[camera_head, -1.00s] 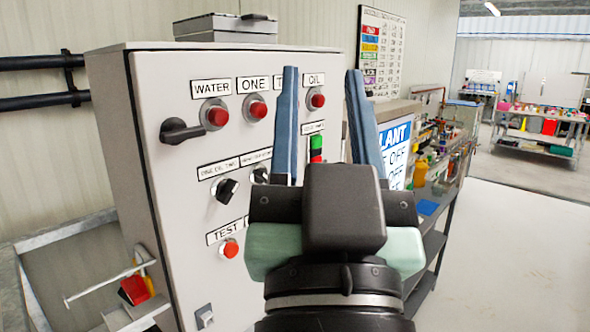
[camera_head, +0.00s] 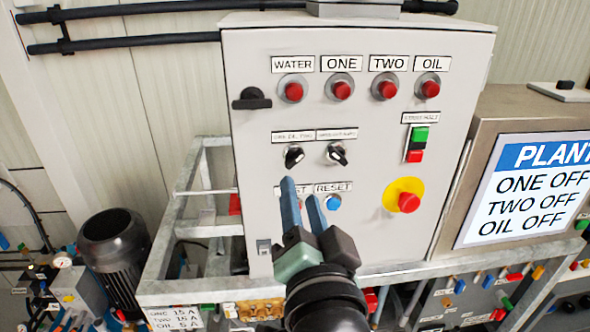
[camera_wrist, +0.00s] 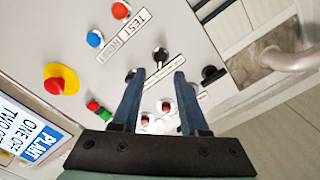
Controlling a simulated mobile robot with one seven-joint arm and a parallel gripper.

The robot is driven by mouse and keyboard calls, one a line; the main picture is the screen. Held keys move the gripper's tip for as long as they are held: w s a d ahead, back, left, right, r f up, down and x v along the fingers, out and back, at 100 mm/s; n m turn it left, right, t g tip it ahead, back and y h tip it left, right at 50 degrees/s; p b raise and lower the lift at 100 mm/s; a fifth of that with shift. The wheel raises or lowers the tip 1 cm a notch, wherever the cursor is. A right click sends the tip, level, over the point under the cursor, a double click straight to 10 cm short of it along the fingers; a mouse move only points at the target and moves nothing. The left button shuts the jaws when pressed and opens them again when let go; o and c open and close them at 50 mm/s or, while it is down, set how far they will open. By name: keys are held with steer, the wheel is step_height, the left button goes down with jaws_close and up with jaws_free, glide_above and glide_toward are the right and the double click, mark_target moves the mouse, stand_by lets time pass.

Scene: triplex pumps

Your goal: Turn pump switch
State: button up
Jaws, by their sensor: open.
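The grey control cabinet (camera_head: 320,235) faces me in the head view. Two black rotary switches sit mid-panel: the left switch (camera_head: 293,156) and the right switch (camera_head: 338,153), each under a small white label too blurred to read surely. My gripper (camera_head: 299,190) is open, its blue fingers pointing at the panel, just below the left switch in that view. In the wrist view the left switch (camera_wrist: 159,56) shows between and beyond the fingertips (camera_wrist: 159,72). The right switch (camera_wrist: 132,75) is beside one finger, partly hidden. I see no contact with either switch.
Red lamps (camera_head: 340,90) line the top. A black handle (camera_head: 251,98) projects at left. A blue reset button (camera_head: 333,202), red emergency button (camera_head: 408,202) and green-red buttons (camera_head: 417,143) surround the switches. A metal frame (camera_head: 188,285) runs below. A sign (camera_head: 535,190) stands right.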

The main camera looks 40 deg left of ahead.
mark_target(295, 163)
steer(key=p+x, duration=0.2)
steer(key=x, duration=0.6)
steer(key=shift+w+a+r, duration=0.1)
steer(key=shift+w+r, duration=0.05)
steer(key=shift+w, duration=0.05)
jaws_close()
